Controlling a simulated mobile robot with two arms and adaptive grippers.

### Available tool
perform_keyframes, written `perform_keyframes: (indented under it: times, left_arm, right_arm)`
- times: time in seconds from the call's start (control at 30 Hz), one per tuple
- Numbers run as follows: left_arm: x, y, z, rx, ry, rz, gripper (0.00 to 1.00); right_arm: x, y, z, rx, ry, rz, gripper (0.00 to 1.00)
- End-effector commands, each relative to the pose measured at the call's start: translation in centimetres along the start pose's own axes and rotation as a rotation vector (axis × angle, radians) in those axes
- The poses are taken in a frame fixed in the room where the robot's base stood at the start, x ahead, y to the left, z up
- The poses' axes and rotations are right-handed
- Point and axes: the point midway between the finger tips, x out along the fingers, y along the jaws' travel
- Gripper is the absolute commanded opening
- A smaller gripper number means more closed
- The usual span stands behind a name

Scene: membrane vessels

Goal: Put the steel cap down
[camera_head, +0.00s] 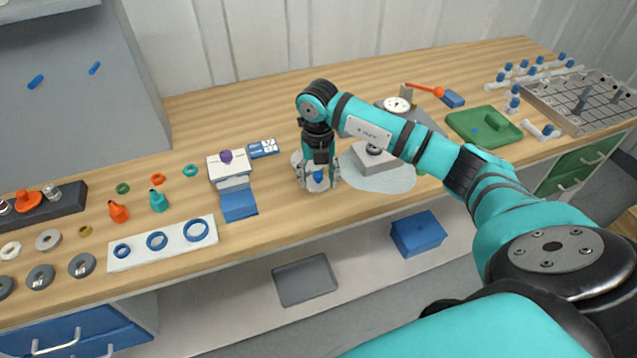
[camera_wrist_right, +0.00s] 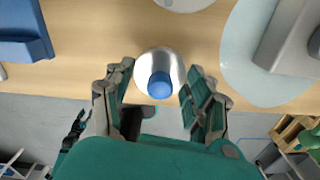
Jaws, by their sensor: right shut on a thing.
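The steel cap (camera_wrist_right: 160,66) is a shiny round piece with a blue knob on top. In the right wrist view it sits between the fingers of my right gripper (camera_wrist_right: 158,95), which is shut on it. In the head view my right gripper (camera_head: 318,176) points down near the front edge of the bench, and the cap (camera_head: 318,186) shows low between its fingers with the blue knob. I cannot tell whether the cap touches the bench top or hangs just above it. My left gripper does not show in the head view.
A pale round mat (camera_head: 385,182) with a grey block (camera_head: 375,160) lies just right of the gripper. A blue block (camera_head: 239,204) and a white stand (camera_head: 228,168) are to its left. The wooden bench (camera_head: 270,215) is bare between them.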

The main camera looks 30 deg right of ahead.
Motion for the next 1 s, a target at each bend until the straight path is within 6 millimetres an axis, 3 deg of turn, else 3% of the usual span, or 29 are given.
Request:
perform_keyframes:
  times: [0.2, 0.57, 0.6, 0.77, 1.0]
  left_arm:
    - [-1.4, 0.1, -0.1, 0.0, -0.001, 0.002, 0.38]
    - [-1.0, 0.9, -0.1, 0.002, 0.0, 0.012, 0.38]
    - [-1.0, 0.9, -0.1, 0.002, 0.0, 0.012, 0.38]
    - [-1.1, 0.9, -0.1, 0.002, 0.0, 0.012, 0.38]
    - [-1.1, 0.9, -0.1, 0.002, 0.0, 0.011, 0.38]
  right_arm:
    - [2.9, -0.1, -0.2, 0.0, 0.005, 0.0, 0.15]
    - [3.6, -0.1, -0.2, -0.001, 0.002, -0.001, 0.15]
    - [3.7, -0.1, -0.2, -0.001, 0.003, -0.001, 0.56]
    - [3.6, -0.1, -0.2, -0.001, 0.003, -0.001, 0.77]
    - [3.5, -0.1, -0.2, -0.001, 0.003, -0.001, 0.78]
